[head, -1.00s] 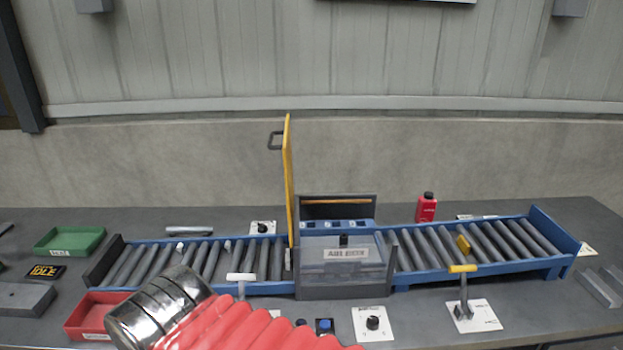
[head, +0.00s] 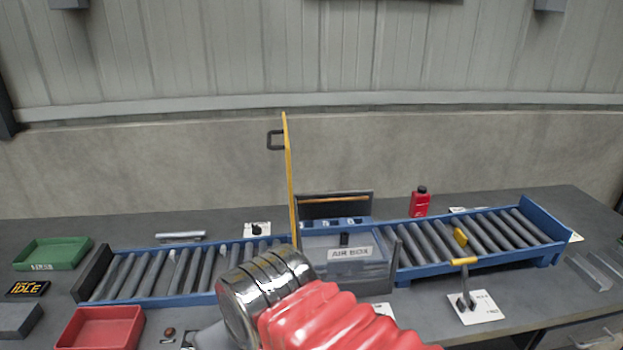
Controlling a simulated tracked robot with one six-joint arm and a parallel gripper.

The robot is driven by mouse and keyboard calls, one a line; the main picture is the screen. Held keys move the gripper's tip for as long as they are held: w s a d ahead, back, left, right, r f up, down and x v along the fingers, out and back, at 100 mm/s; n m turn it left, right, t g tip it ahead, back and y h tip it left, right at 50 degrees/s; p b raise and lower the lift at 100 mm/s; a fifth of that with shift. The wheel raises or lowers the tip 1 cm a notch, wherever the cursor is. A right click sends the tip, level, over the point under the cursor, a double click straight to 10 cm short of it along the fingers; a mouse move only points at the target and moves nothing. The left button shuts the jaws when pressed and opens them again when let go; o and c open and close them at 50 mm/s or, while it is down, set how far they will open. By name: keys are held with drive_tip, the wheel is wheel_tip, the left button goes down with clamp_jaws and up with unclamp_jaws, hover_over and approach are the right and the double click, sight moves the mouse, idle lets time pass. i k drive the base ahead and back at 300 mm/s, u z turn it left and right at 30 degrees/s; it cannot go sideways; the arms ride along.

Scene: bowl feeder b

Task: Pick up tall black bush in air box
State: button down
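The air box (head: 350,271) stands mid-table between two roller conveyors, with a grey frame, a clear front and an "AIR BOX" label. A small black piece (head: 344,239) shows at its upper front edge; I cannot tell whether it is the tall black bush or a part of the box. My arm, a metal collar with a red ribbed sleeve, shows at the bottom centre, in front of the left conveyor and the box's lower left. My gripper's fingers are not visible.
A yellow upright panel (head: 290,185) with a black handle stands at the box's left. The left (head: 150,299) and right (head: 481,265) conveyors flank it. A yellow-handled lever (head: 465,280), red tray (head: 101,327), green tray (head: 50,254) and red bottle (head: 420,203) are around.

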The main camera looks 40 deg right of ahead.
sight(344, 235)
drive_tip(key=z, duration=1.6)
drive_tip(key=k, duration=1)
drive_tip(key=u, duration=0.45)
drive_tip(key=i, duration=0.9)
drive_tip(key=z, duration=0.05)
